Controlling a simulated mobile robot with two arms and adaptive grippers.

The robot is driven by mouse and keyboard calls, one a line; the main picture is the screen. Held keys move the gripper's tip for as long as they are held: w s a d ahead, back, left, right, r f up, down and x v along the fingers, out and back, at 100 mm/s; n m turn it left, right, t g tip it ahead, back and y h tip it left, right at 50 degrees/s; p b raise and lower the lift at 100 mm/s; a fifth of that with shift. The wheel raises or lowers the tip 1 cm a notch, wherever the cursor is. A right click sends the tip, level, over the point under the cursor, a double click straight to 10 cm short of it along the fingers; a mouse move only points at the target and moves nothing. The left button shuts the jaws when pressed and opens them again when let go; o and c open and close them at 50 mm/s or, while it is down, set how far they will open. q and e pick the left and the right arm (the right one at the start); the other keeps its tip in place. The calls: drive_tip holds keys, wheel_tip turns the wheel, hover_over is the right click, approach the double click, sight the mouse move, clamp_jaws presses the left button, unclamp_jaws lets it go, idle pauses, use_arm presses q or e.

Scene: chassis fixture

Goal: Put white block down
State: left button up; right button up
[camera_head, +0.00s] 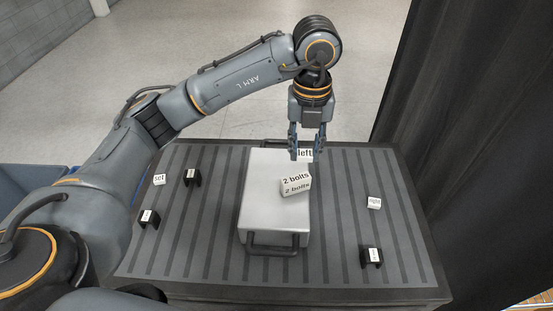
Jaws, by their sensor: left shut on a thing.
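My left gripper (306,150) is at the far end of the table, fingers pointing down. It is shut on a small white block marked "left" (304,155), which shows between the fingertips. The block is near the back right edge of the light grey chassis box (265,215). I cannot tell whether it touches the box. A larger white block marked "2 bolts" (295,184) sits at an angle on the box top, nearer to me than the gripper. My right gripper is not in view.
The dark ribbed table (330,240) bears a white "set" block (159,180), a white block (374,203) at right, and black brackets with white labels at left (192,177), (149,218) and right (371,256). The box has a front handle (272,245). A dark curtain (470,120) hangs at right.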

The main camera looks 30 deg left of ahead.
sight(275, 169)
use_arm(q)
drive_tip(key=a+f, duration=0.1)
drive_tip(key=a, duration=0.1)
drive_tip(key=w+a+f+p, duration=0.1)
drive_tip(key=a+f, duration=0.1)
drive_tip(key=w+a+f, duration=0.1)
drive_tip(key=a+f, duration=0.1)
drive_tip(key=a, duration=0.1)
drive_tip(key=shift+w+f, duration=0.1)
drive_tip(key=shift+w, duration=0.05)
drive_tip(key=shift+w+a+f+p, duration=0.2)
drive_tip(key=shift+a+f+p, duration=0.3)
drive_tip(key=shift+f, duration=0.45)
drive_tip(key=f+p, duration=0.1)
drive_tip(key=f, duration=0.2)
drive_tip(key=shift+w+a+p, duration=0.1)
drive_tip(key=shift+a+p, duration=0.3)
drive_tip(key=shift+f, duration=0.6)
drive_tip(key=o, duration=0.9)
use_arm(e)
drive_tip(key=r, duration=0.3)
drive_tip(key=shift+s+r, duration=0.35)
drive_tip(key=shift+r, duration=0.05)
